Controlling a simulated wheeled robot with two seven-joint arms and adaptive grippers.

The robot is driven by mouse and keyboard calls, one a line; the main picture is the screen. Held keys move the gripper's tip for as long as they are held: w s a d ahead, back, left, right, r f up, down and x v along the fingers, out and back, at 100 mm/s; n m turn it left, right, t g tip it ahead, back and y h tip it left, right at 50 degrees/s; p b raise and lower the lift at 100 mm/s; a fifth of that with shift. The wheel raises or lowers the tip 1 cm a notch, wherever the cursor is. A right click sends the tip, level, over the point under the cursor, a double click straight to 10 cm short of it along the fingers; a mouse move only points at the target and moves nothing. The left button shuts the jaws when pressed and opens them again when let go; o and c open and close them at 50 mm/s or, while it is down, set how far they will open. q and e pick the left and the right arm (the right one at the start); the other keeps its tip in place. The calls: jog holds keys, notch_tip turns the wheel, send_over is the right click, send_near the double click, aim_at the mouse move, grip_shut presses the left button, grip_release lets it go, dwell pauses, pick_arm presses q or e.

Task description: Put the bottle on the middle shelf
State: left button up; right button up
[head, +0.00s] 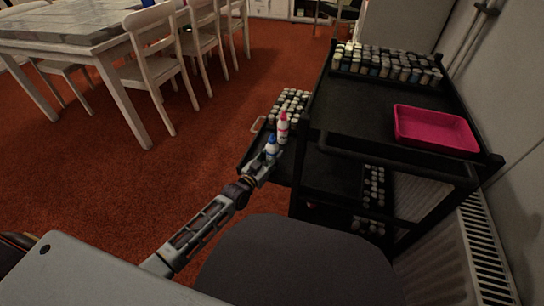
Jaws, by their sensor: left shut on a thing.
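A black shelf cart (330,108) stands right of centre. Its middle level, a black tray (255,152), sticks out to the left. A blue-and-white bottle (271,148) stands roughly upright at the tray's near left edge, with my left gripper (268,161) shut on its lower part. I cannot tell whether its base touches the tray. A white-and-pink bottle (282,128) stands just behind it, looking upright on the tray. My right gripper is not in view.
Many small jars (288,104) fill the tray's back part. The cart's top holds rows of jars (385,66) and a pink bin (436,131). More jars (374,187) sit lower. A dark chair (295,262) is close in front. A radiator (485,250) is at right.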

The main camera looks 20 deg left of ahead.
aim_at(269, 159)
pick_arm(q)
jog(key=shift+s+f, duration=0.1)
jog(key=shift+f, duration=0.25)
